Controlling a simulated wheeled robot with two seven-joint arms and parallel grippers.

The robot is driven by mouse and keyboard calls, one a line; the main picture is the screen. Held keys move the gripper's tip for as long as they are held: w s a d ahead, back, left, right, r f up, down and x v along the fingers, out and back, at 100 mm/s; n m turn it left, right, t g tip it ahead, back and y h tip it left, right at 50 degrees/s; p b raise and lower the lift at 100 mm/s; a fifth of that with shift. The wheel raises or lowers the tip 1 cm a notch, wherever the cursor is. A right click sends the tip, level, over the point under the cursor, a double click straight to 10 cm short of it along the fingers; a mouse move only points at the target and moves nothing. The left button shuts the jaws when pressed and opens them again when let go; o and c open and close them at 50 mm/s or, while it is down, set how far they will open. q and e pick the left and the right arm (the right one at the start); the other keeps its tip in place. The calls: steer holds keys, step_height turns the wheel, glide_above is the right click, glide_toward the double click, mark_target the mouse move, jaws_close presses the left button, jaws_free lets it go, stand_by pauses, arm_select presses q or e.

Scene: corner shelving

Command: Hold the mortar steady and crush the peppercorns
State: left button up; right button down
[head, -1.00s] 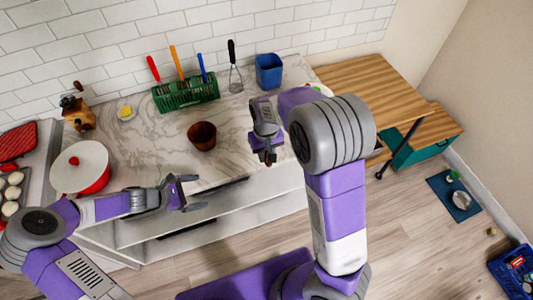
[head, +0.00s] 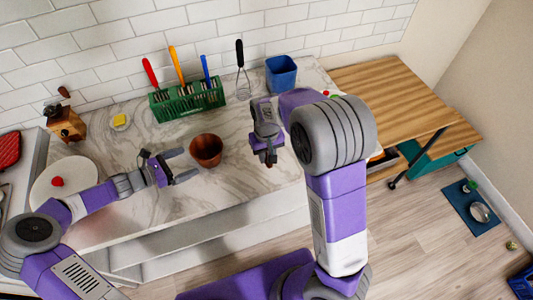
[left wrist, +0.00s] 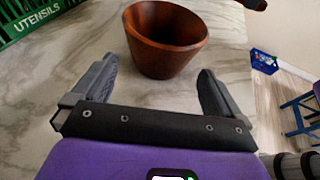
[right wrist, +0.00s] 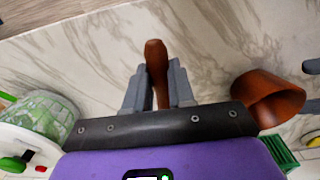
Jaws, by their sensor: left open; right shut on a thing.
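The mortar (head: 206,149) is a brown wooden bowl standing upright on the marble counter. It also shows in the left wrist view (left wrist: 165,40) and at the right of the right wrist view (right wrist: 268,98). My left gripper (head: 184,166) is open, just left of the mortar, its fingers pointing at it with a gap between. My right gripper (head: 265,157) is to the right of the mortar, shut on a brown wooden pestle (right wrist: 156,60), whose rounded end sticks out past the fingers. I cannot see peppercorns inside the mortar.
A green utensil rack (head: 187,102) stands behind the mortar, with a whisk (head: 242,75) and a blue container (head: 281,73) to its right. Counter between rack and mortar is clear.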

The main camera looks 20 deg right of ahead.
mark_target(217, 150)
arm_select(q)
steer(key=b+x, duration=0.3)
steer(key=x, duration=0.5)
steer(key=shift+d, duration=0.15)
arm_select(e)
step_height(217, 150, down, 3)
steer(key=shift+s+f, duration=0.1)
steer(key=shift+f, duration=0.05)
arm_select(q)
steer(key=c, duration=0.4)
stand_by(0.7)
